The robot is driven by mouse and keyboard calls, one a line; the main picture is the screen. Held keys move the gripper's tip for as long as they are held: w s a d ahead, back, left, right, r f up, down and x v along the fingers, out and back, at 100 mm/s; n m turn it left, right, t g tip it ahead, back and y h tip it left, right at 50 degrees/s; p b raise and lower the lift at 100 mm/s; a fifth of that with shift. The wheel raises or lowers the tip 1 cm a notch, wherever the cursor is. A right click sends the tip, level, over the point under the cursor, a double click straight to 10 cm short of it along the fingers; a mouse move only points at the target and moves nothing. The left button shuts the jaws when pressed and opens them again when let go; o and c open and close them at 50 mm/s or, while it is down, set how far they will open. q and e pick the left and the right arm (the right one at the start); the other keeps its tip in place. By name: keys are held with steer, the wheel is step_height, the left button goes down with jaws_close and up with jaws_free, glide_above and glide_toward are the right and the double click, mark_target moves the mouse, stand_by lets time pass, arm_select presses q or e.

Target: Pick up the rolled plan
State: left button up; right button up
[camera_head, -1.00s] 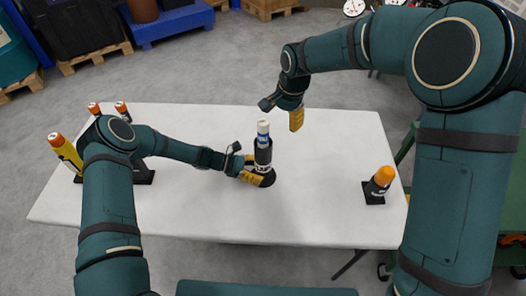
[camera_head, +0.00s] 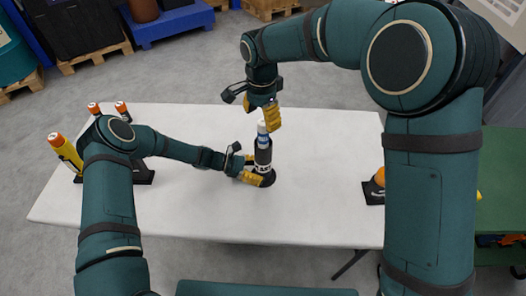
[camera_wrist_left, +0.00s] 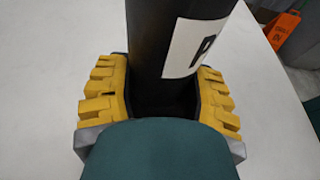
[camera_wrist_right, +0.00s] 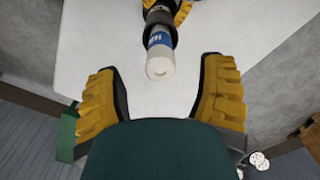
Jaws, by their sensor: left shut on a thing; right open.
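The rolled plan (camera_head: 263,132) is a white roll with a blue label. It stands upright in a black tube holder (camera_head: 263,157) on the white table. My left gripper (camera_head: 254,173) is shut around the holder's lower part. In the left wrist view, its yellow pads (camera_wrist_left: 160,98) sit on both sides of the dark tube (camera_wrist_left: 155,40), which bears a white label. My right gripper (camera_head: 266,115) is open above the roll. In the right wrist view, the roll's white end (camera_wrist_right: 160,66) lies between and just beyond the open fingers (camera_wrist_right: 160,80). The roll's lower part is hidden inside the holder.
The white table (camera_head: 200,215) is clear around the holder. A yellow bottle with an orange cap (camera_head: 65,151) stands at the left, near other orange-capped items behind my left arm. An orange-capped item (camera_head: 376,183) at the right is partly hidden by my right arm.

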mark_target(263, 136)
steer(key=shift+w+d+f, duration=0.15)
steer(key=shift+f, duration=2.5)
jaws_close()
